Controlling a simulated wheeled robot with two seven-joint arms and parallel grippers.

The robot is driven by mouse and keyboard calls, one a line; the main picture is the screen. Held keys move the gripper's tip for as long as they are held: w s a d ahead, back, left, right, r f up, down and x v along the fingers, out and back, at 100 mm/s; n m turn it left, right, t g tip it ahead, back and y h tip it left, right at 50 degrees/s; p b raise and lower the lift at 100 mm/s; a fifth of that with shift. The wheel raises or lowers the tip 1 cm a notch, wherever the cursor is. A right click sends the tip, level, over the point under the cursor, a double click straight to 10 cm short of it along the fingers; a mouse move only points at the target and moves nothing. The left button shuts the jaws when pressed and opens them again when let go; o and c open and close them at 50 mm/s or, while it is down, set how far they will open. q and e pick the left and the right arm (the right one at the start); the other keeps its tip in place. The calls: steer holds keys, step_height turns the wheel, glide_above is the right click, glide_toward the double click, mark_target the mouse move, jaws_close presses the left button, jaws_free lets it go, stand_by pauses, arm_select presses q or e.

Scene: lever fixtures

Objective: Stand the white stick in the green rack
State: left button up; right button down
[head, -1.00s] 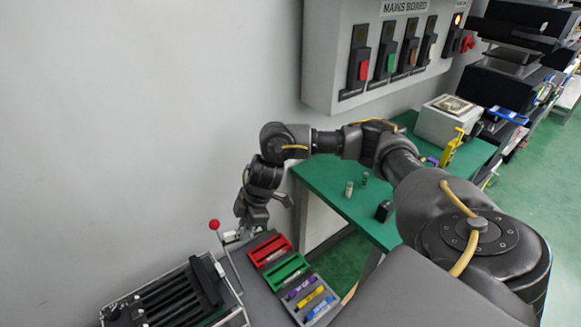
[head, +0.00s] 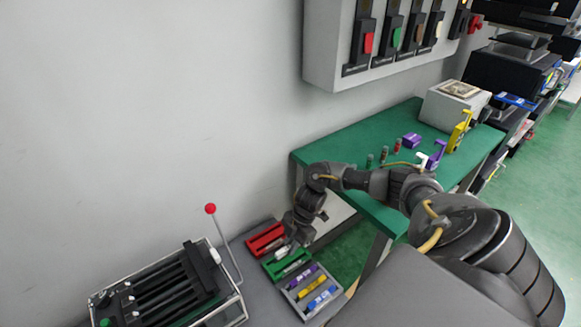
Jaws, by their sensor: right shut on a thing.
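The green rack (head: 271,268) lies on the grey bench, between the red rack and a grey tray. My right gripper (head: 284,248) is over the bench, just above the gap between the red and green racks. It is shut on a small whitish piece (head: 281,253) that looks like the white stick. Most of the stick is hidden by the fingers, and I cannot tell whether it touches the green rack. My left gripper is out of view.
The red rack (head: 262,240) lies behind the green one. A grey tray (head: 303,304) holds purple, yellow and blue pieces. A lever with a red ball (head: 210,209) rises on the left beside a framed black unit (head: 165,290). A green table (head: 345,150) stands behind my right arm.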

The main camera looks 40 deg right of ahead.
mark_target(291, 258)
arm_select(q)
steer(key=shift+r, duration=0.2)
arm_select(e)
steer(key=shift+d, duration=0.1)
